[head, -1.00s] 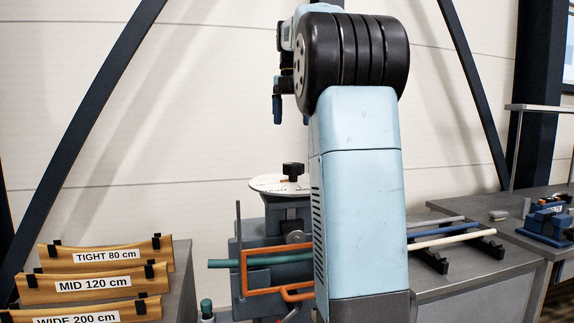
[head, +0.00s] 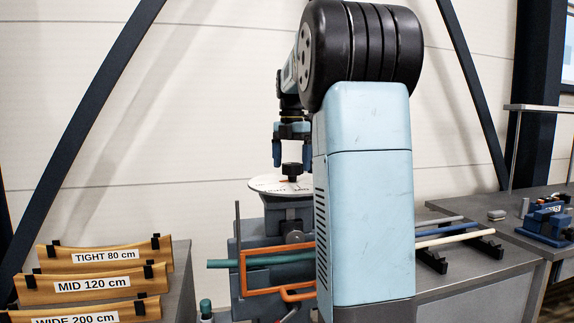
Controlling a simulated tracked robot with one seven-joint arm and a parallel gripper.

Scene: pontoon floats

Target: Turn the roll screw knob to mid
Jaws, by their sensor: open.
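The roll screw knob (head: 292,170) is black and stands on a white round dial (head: 264,184) on top of the bending machine (head: 290,211). A small orange mark shows on the dial beside the knob; the dial's lettering is too small to read and is partly hidden by my arm. My gripper (head: 291,158) points down just above the knob. Its two blue fingers are apart, one on each side, with the tips near the knob's top. I cannot tell whether they touch it.
An orange guard frame (head: 243,275) and a teal tube (head: 225,263) are on the machine's front. Wooden templates labelled TIGHT 80 cm (head: 106,256), MID 120 cm (head: 92,286) and WIDE 200 cm (head: 78,318) stand at left. Rods (head: 440,239) lie on a rack at right.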

